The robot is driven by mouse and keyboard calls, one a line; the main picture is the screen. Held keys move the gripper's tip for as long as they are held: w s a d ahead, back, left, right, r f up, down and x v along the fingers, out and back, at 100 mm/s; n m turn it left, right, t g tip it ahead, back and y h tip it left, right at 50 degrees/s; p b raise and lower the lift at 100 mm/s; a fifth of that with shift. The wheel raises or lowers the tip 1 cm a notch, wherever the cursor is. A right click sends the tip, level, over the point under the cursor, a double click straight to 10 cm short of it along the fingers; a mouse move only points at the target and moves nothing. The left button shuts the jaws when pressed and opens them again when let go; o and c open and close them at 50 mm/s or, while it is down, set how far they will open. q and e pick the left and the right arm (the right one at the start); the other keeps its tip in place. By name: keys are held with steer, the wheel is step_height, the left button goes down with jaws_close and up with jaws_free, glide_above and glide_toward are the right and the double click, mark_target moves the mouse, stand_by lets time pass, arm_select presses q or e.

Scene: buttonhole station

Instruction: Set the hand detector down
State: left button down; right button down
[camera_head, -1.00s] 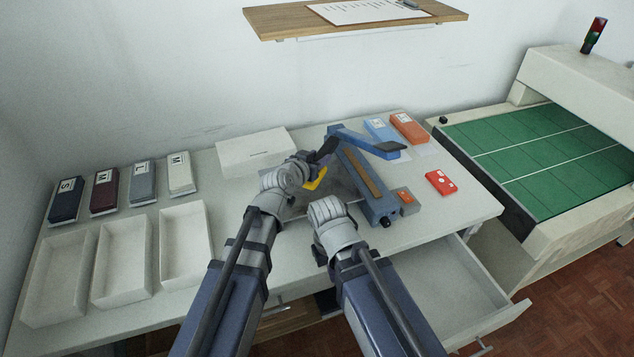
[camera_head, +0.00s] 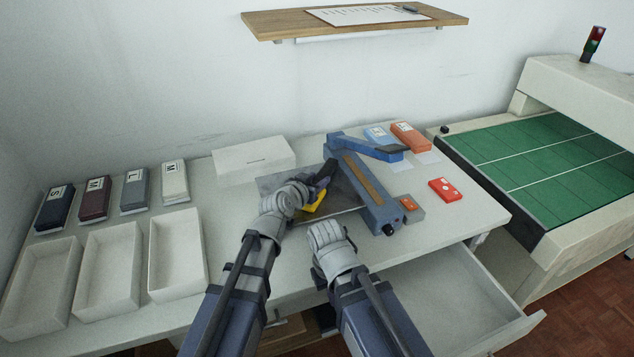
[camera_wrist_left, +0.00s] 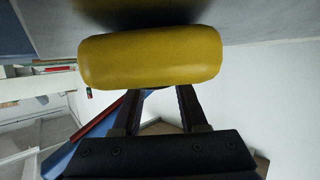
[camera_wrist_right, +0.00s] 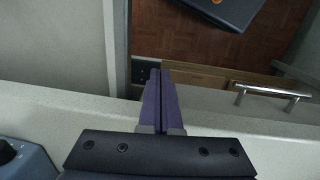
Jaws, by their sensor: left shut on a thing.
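The yellow hand detector (camera_head: 314,203) is low over, or at, a dark grey plate (camera_head: 344,192) in mid-table; I cannot tell if they touch. My left gripper (camera_head: 322,184) is shut on it. In the left wrist view the detector (camera_wrist_left: 150,60) lies as a rounded yellow bar across the fingertips (camera_wrist_left: 158,92), close to a grey surface. My right gripper (camera_wrist_right: 161,85) has its fingers together with nothing between them, near the table's front edge; in the head view its fingers are hidden behind my wrist.
A blue arm press (camera_head: 368,180) stands right of the plate. A white box (camera_head: 253,156) is behind; open trays (camera_head: 107,268) and labelled blocks (camera_head: 134,190) are left. A red box (camera_head: 445,190) is right. An open drawer (camera_head: 455,300) juts out in front.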

arm_select(q)
steer(key=shift+f, duration=0.15)
steer(key=c, duration=0.9)
jaws_free()
steer(key=o, duration=0.5)
steer(key=shift+c, duration=0.2)
